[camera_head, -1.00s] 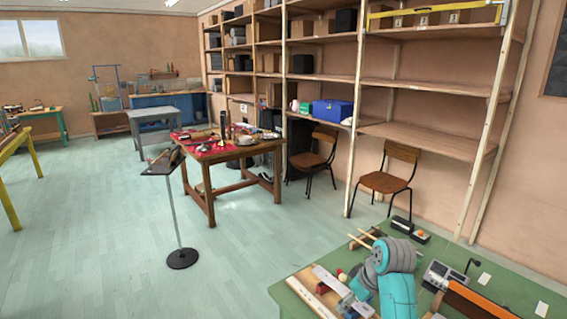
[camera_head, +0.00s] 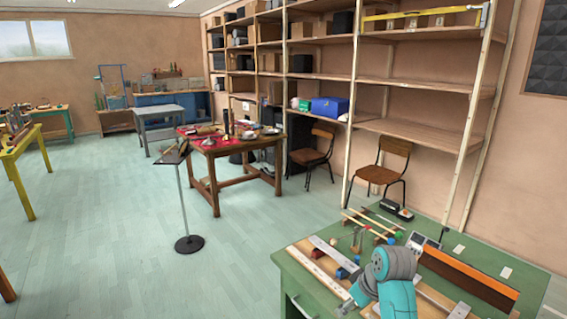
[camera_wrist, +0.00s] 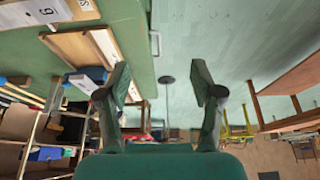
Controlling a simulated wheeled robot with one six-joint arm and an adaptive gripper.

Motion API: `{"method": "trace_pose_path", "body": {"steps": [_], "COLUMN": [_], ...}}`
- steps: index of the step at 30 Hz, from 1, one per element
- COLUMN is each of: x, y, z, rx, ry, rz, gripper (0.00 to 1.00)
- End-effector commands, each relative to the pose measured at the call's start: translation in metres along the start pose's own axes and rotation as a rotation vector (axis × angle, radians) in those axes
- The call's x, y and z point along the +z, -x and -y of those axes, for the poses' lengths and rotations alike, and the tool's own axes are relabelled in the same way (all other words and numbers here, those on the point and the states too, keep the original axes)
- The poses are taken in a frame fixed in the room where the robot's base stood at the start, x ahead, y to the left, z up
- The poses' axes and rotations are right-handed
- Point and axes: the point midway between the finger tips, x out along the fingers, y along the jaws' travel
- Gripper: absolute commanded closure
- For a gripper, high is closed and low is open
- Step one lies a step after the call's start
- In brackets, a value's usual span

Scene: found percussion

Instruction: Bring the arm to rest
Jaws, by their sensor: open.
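My teal and grey arm shows at the bottom right of the head view, low over the near green bench (camera_head: 300,268). In the wrist view my gripper (camera_wrist: 162,84) has its two dark fingers spread wide apart, with nothing between them but floor and distant things. It is open and empty. In the head view I cannot make out both fingertips. The wrist view appears upside down, with the green bench at its upper left.
Bars, sticks and small blocks lie on the bench, beside an orange-brown strip (camera_head: 468,279). A music stand (camera_head: 188,243) stands on open floor to the left. A wooden table (camera_head: 235,147), two chairs (camera_head: 385,173) and tall shelves (camera_head: 410,85) are beyond.

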Motion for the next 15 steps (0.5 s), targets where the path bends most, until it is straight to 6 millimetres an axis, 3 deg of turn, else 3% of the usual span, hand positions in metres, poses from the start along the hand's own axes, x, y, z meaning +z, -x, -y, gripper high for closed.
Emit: {"method": "trace_pose_path", "body": {"steps": [8,15], "x": [0.019,0.048], "y": [-0.025,-0.055], "z": [0.008,0.021], "rx": [0.023,0.055], "ry": [-0.031,-0.073], "rz": [-0.027,-0.067], "gripper": [0.34,0.34]}}
